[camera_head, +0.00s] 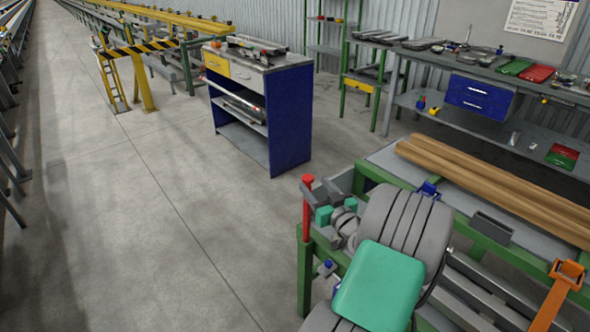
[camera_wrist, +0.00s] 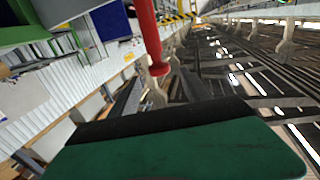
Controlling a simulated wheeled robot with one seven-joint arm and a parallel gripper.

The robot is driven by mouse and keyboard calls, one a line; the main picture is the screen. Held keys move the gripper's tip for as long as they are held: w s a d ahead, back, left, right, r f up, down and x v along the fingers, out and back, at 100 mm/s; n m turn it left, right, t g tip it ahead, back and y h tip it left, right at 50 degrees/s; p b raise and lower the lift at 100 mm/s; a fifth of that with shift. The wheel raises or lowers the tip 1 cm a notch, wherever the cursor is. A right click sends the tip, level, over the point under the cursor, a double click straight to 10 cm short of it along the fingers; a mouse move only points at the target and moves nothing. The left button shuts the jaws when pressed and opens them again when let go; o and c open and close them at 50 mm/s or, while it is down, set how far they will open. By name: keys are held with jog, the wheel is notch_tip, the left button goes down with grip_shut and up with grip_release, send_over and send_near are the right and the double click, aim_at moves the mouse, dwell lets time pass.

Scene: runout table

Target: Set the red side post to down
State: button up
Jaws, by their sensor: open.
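The red side post (camera_head: 307,212) stands upright at the near left corner of the green-framed runout table (camera_head: 304,272), with its round red head well above the frame. In the wrist view the post (camera_wrist: 146,30) comes down from the top edge, its head end between my two dark fingers in the picture. My gripper (camera_head: 319,191) is open, its fingertips close beside the upper part of the post. I cannot tell whether they touch it. My gripper (camera_wrist: 157,92) also shows in the wrist view. My arm hides part of the table.
Long wooden beams (camera_head: 490,182) lie along the table to the right of my arm. A grey box (camera_head: 492,227) and an orange bracket (camera_head: 559,292) sit on the table's near side. A blue cabinet (camera_head: 290,118) stands behind. The floor to the left is clear.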

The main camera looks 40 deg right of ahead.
jog(key=p+x, duration=0.1)
jog(key=x, duration=0.7)
jog(key=shift+p, duration=0.4)
jog(key=shift+w+d, duration=0.1)
jog(key=shift+c, duration=0.4)
grip_shut()
dwell(0.3)
